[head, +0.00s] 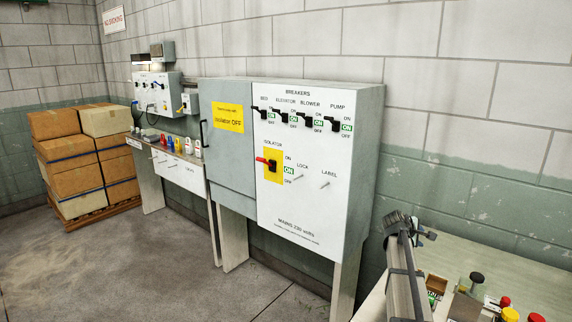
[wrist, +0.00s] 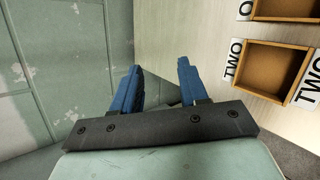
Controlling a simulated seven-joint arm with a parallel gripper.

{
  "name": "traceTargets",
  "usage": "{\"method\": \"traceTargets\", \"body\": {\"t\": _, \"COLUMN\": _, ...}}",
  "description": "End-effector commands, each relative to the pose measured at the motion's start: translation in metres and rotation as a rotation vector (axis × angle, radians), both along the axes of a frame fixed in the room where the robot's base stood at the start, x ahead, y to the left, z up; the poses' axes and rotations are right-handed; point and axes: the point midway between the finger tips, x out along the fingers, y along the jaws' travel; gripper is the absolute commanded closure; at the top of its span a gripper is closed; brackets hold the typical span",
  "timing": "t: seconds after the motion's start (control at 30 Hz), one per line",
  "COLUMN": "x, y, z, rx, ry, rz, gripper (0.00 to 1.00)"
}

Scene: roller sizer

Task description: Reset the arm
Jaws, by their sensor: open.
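My gripper (wrist: 157,70) shows in the wrist view, with two blue fingers standing apart and nothing between them. The fingers reach past the dark bar of the gripper. Behind them are a pale green block wall (wrist: 60,70) on the left and a light wooden surface (wrist: 175,40) on the right. The gripper seems clear of both, but the exact distance is hard to tell. I cannot make out the gripper in the head view.
Open-topped wooden bins (wrist: 265,75) labelled TWO lie at the wrist view's right. In the head view, a grey breaker cabinet (head: 228,150) stands by the wall. A long grey sloping machine (head: 403,270) and coloured knobs are at lower right. Boxes (head: 75,160) sit on a pallet; the floor's middle is clear.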

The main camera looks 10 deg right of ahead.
Motion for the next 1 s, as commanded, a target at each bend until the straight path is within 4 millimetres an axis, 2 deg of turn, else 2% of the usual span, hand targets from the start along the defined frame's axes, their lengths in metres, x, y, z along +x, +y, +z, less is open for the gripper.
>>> {"method": "traceTargets", "body": {"t": 0.03, "x": 0.013, "y": 0.029, "z": -0.018, "rx": 0.004, "ry": 0.007, "rz": 0.046, "gripper": 0.57}}
{"method": "traceTargets", "body": {"t": 0.17, "x": 0.037, "y": 0.094, "z": -0.058, "rx": 0.013, "ry": 0.018, "rz": 0.15, "gripper": 0.57}}
{"method": "traceTargets", "body": {"t": 0.3, "x": 0.056, "y": 0.167, "z": -0.1, "rx": 0.023, "ry": 0.029, "rz": 0.264, "gripper": 0.57}}
{"method": "traceTargets", "body": {"t": 0.43, "x": 0.065, "y": 0.236, "z": -0.14, "rx": 0.037, "ry": 0.04, "rz": 0.366, "gripper": 0.57}}
{"method": "traceTargets", "body": {"t": 0.57, "x": 0.061, "y": 0.302, "z": -0.185, "rx": 0.064, "ry": 0.054, "rz": 0.454, "gripper": 0.57}}
{"method": "traceTargets", "body": {"t": 0.63, "x": 0.05, "y": 0.332, "z": -0.213, "rx": 0.092, "ry": 0.067, "rz": 0.48, "gripper": 0.57}}
{"method": "traceTargets", "body": {"t": 0.73, "x": 0.025, "y": 0.358, "z": -0.254, "rx": 0.15, "ry": 0.088, "rz": 0.477, "gripper": 0.57}}
{"method": "traceTargets", "body": {"t": 0.83, "x": -0.007, "y": 0.371, "z": -0.293, "rx": 0.22, "ry": 0.113, "rz": 0.434, "gripper": 0.57}}
{"method": "traceTargets", "body": {"t": 1.0, "x": -0.074, "y": 0.373, "z": -0.355, "rx": 0.353, "ry": 0.164, "rz": 0.29, "gripper": 0.57}}
